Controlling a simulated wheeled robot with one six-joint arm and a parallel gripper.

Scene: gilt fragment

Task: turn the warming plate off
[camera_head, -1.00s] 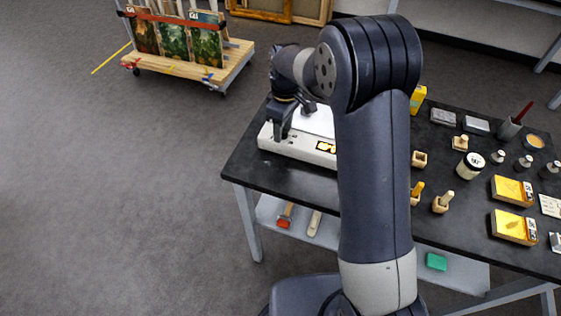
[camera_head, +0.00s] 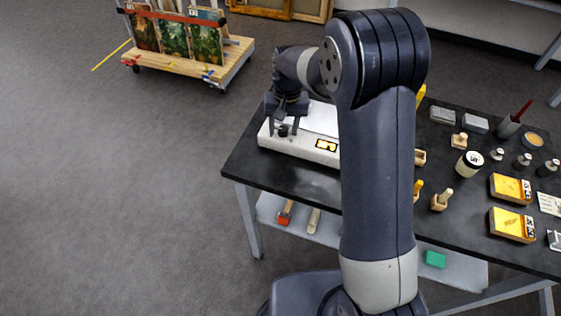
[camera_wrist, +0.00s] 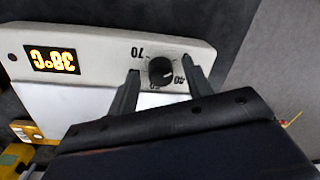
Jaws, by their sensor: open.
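The warming plate (camera_head: 300,145) is a white box with a pale top at the left end of the black table. In the wrist view its front panel (camera_wrist: 100,48) shows upside down, with a lit display (camera_wrist: 52,60) reading 38°C. Its black round knob (camera_wrist: 161,71) has printed marks around it, including 70 and 40. My gripper (camera_head: 284,130) is at the knob in the head view. In the wrist view my gripper (camera_wrist: 160,75) is open, with one finger on each side of the knob. I cannot tell whether the fingers touch it.
The black table (camera_head: 350,185) holds a jar (camera_head: 469,164), yellow boxes (camera_head: 512,225), small bottles and wooden blocks right of my arm. A wooden cart (camera_head: 190,65) with paintings stands at the back left. The floor left of the table is clear.

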